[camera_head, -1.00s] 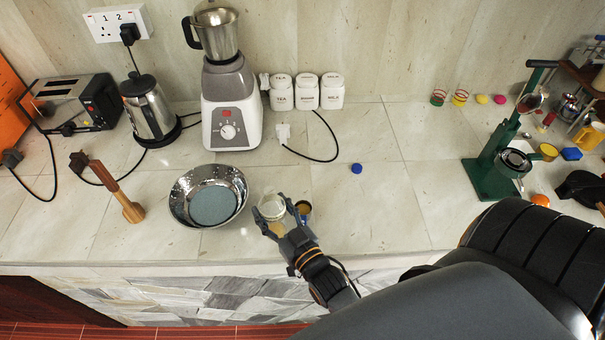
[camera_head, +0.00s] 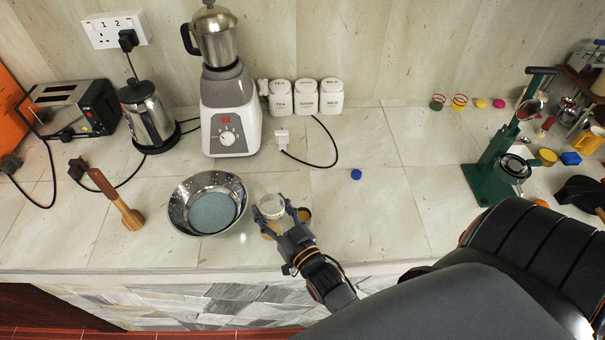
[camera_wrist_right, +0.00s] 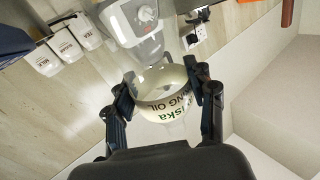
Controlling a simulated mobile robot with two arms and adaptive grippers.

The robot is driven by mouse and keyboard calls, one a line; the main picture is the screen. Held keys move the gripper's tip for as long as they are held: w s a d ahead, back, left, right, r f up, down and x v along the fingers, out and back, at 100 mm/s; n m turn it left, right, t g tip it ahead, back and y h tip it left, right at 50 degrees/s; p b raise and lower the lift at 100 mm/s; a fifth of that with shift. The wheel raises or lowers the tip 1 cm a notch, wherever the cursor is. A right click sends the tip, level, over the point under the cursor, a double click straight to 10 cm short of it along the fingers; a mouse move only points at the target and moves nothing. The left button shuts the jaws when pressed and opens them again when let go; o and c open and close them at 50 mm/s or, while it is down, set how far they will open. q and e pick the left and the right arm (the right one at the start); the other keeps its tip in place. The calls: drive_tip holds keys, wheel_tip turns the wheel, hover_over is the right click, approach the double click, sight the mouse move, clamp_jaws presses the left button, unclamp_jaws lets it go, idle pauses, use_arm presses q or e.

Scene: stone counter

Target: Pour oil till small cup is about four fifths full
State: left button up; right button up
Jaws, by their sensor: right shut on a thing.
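My right gripper (camera_head: 272,209) is shut on a clear oil bottle (camera_head: 269,203) and holds it near the counter's front. In the right wrist view the bottle (camera_wrist_right: 165,100) sits between the two fingers, with green and black lettering that ends in "OIL". Its tilt is hard to tell. A small cup (camera_head: 305,215) with an amber-brown inside stands just right of the gripper, partly hidden by a finger. Its fill level cannot be made out. A tan patch shows below the bottle, too small to name. My left gripper is not in view.
A hammered steel bowl (camera_head: 181,214) stands close left of the bottle. A blender (camera_head: 228,115) and white canisters (camera_head: 306,97) stand behind. A blue cap (camera_head: 356,174) lies to the right, with clear counter around it.

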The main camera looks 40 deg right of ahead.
sight(278, 208)
drive_tip(key=shift+s+m+b, duration=0.1)
drive_tip(key=shift+m+b, duration=0.2)
drive_tip(key=shift+m, duration=0.3)
drive_tip(key=shift+d+m+b, duration=0.25)
drive_tip(key=shift+m+b, duration=0.25)
drive_tip(key=shift+m, duration=0.2)
drive_tip(key=shift+d+f+m+t+b, duration=0.2)
drive_tip(key=shift+d+m+t+b, duration=0.1)
drive_tip(key=shift+m+b, duration=0.65)
drive_tip(key=shift+d+f+m+h+b, duration=0.25)
drive_tip(key=shift+d+m+h+b, duration=0.1)
drive_tip(key=shift+m+b, duration=0.65)
drive_tip(key=shift+r+m, duration=0.2)
drive_tip(key=shift+m, duration=0.15)
drive_tip(key=shift+a+r+m, duration=0.2)
drive_tip(key=shift+m, duration=0.3)
drive_tip(key=r, duration=0.1)
drive_tip(key=r+m+p, duration=0.1)
drive_tip(key=r+m, duration=0.1)
drive_tip(key=r, duration=0.1)
drive_tip(key=shift+a+t+h+p, duration=0.25)
drive_tip(key=shift+t+h+p, duration=0.05)
drive_tip(key=shift+h+p, duration=0.1)
drive_tip(key=shift+f, duration=0.2)
